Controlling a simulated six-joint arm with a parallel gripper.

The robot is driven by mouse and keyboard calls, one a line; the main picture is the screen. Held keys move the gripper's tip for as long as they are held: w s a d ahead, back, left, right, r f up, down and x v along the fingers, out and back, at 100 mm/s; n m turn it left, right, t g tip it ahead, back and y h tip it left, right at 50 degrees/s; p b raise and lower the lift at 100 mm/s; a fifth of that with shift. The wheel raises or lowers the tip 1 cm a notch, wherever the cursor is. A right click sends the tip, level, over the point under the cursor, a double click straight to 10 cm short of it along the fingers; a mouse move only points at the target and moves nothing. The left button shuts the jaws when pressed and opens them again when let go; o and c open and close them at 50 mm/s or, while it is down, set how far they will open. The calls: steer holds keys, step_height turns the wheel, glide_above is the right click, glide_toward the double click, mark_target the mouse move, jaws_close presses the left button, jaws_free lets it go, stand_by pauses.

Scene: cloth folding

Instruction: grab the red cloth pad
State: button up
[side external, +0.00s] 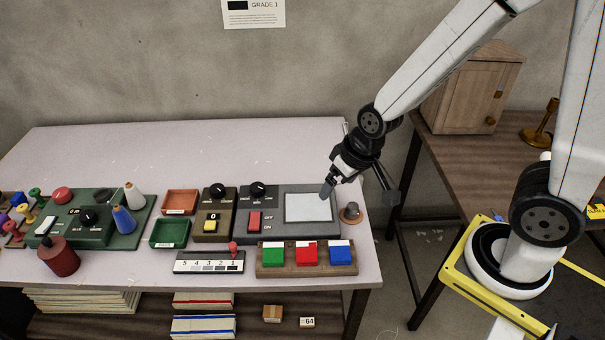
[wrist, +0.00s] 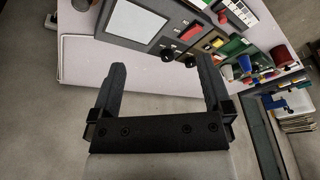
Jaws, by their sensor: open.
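The red cloth pad (side external: 306,253) sits in the middle of a wooden holder (side external: 262,270) at the table's front edge. A green pad (side external: 273,255) is on its left and a blue pad (side external: 341,253) on its right. My gripper (side external: 326,191) points down near the pale screen of a grey panel, behind and above the holder. In the wrist view my gripper (wrist: 160,67) has its two fingers spread wide with nothing between them. I cannot make out the red pad in the wrist view.
The grey panel (side external: 265,228) with a red switch (side external: 254,221) lies behind the holder. A brown knob (side external: 351,212) stands to its right. A numbered slider (side external: 209,262) lies left of the holder. The back of the table (side external: 200,150) is clear.

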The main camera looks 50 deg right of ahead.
steer(key=m+t, duration=0.2)
glide_above(307, 254)
steer(key=w+a, duration=0.1)
steer(key=w, duration=0.1)
step_height(307, 254, down, 4)
steer(key=a+f+m+t+h, duration=0.1)
steer(key=a+f, duration=0.1)
steer(key=f, duration=0.1)
steer(key=a+f+m+h, duration=0.2)
steer(key=f, duration=0.2)
steer(key=a+f+m+t+h, duration=0.1)
steer(key=a+f+h, duration=0.1)
steer(key=f, duration=0.1)
steer(key=shift+s+f+m+t, duration=0.25)
steer(key=shift+f+m+t, duration=0.05)
steer(key=shift+f, duration=0.05)
steer(key=s+f+h, duration=0.1)
steer(key=s, duration=0.1)
steer(key=s+d+f+m+h, duration=0.1)
steer(key=s+h, duration=0.1)
steer(key=s+f+t+h, duration=0.1)
steer(key=s+f+h, duration=0.1)
steer(key=shift+s+d+m, duration=0.3)
steer(key=shift+s+d, duration=0.05)
steer(key=shift+d, duration=0.1)
steer(key=shift+x, duration=1.2)
